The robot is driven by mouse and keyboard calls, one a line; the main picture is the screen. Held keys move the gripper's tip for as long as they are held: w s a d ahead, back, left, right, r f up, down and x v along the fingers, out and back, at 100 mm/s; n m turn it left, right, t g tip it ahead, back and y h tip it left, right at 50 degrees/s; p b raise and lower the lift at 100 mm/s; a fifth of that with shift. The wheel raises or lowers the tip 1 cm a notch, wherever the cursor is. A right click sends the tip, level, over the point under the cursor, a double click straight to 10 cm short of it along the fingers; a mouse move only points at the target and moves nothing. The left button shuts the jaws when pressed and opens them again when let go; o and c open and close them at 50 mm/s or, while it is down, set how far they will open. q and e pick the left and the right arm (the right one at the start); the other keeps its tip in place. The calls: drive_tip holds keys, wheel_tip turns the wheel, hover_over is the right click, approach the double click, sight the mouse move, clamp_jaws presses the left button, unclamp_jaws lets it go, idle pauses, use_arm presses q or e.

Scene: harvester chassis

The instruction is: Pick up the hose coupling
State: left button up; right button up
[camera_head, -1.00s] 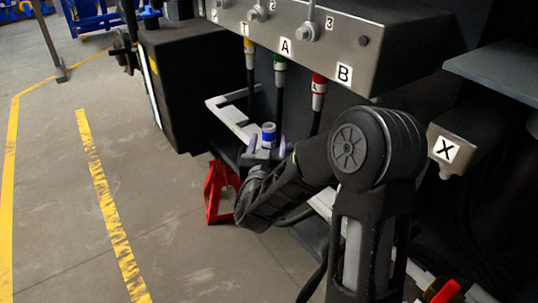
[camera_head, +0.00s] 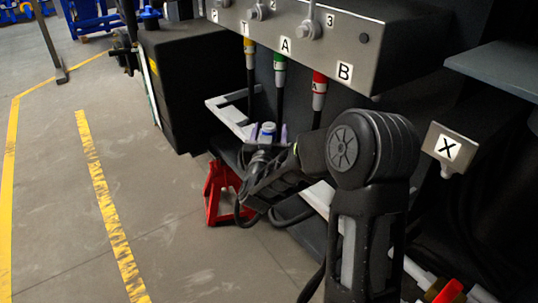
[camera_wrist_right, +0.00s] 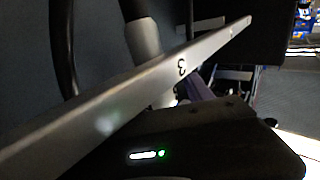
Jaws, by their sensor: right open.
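A hose coupling (camera_head: 268,130) with a blue band and pale top stands at the white rail, below the hanging hoses. Its lower part is hidden behind my right gripper. My right gripper (camera_head: 269,136) is open, with one purple fingertip on each side of the coupling in the head view. I cannot tell whether the fingers touch it. In the wrist view a purple finger (camera_wrist_right: 196,86) shows partly behind the rail, and a pale grey cylinder (camera_wrist_right: 142,38) stands beyond the rail; I cannot tell whether it is the coupling. My left gripper is not in view.
The pale rail (camera_wrist_right: 150,82) marked 3 crosses close in front of the wrist camera. Yellow (camera_head: 249,46), green (camera_head: 280,62) and red (camera_head: 319,84) couplings hang under the metal manifold (camera_head: 345,50). A red stand (camera_head: 214,190) is on the floor. Open floor lies left.

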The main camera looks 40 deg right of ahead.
idle(0.3)
clamp_jaws()
idle(0.6)
